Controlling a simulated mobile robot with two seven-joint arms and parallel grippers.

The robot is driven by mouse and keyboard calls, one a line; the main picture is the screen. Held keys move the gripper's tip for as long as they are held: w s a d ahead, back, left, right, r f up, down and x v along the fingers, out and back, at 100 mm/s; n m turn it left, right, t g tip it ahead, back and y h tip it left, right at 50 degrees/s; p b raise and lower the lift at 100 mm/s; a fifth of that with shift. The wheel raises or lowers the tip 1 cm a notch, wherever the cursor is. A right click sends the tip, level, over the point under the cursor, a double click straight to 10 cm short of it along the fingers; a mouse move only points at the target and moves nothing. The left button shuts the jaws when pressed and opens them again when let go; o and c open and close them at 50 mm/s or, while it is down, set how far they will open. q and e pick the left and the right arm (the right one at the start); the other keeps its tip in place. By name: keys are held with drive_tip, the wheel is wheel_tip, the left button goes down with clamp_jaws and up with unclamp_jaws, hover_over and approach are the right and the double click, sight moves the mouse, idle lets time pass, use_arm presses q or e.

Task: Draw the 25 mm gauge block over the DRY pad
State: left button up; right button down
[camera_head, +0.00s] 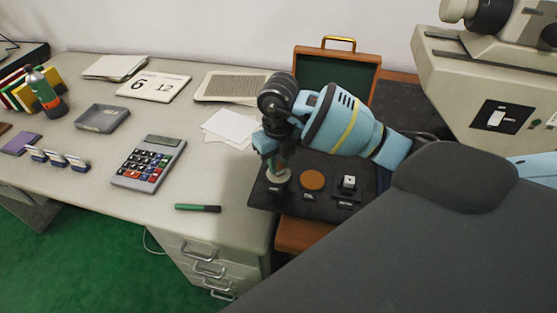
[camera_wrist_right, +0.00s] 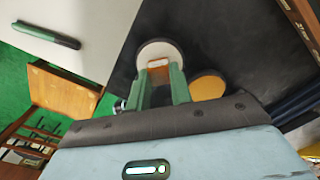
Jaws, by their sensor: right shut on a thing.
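My right gripper (camera_head: 275,166) points down over a pale round pad (camera_head: 280,184) on the dark mat (camera_head: 262,198). I cannot tell whether the block touches the pad. The pad's label is too small to read and the gripper partly hides it; its neighbour is a brown pad labelled OIL (camera_head: 312,179). My left gripper is not in view.
A black holder with a small light block (camera_head: 348,182) stands right of the OIL pad. A green marker (camera_head: 198,208) and a calculator (camera_head: 149,163) lie to the left. An open wooden case (camera_head: 337,72) stands behind; a large beige machine (camera_head: 460,85) stands at right.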

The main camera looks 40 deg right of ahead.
drive_tip(key=shift+f, duration=0.15)
drive_tip(key=shift+w+d, duration=0.1)
drive_tip(key=shift+d, duration=0.05)
idle(0.4)
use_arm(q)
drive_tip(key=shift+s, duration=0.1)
use_arm(e)
drive_tip(key=shift+w+d, duration=0.25)
drive_tip(key=shift+f, duration=0.1)
idle(1.0)
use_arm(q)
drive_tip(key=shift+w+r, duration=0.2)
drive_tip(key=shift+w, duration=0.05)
use_arm(e)
drive_tip(key=shift+s+a, duration=0.15)
drive_tip(key=shift+s, duration=0.05)
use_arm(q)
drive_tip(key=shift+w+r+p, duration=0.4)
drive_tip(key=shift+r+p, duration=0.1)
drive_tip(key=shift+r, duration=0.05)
use_arm(e)
drive_tip(key=shift+s+a, duration=0.55)
drive_tip(key=shift+a, duration=0.15)
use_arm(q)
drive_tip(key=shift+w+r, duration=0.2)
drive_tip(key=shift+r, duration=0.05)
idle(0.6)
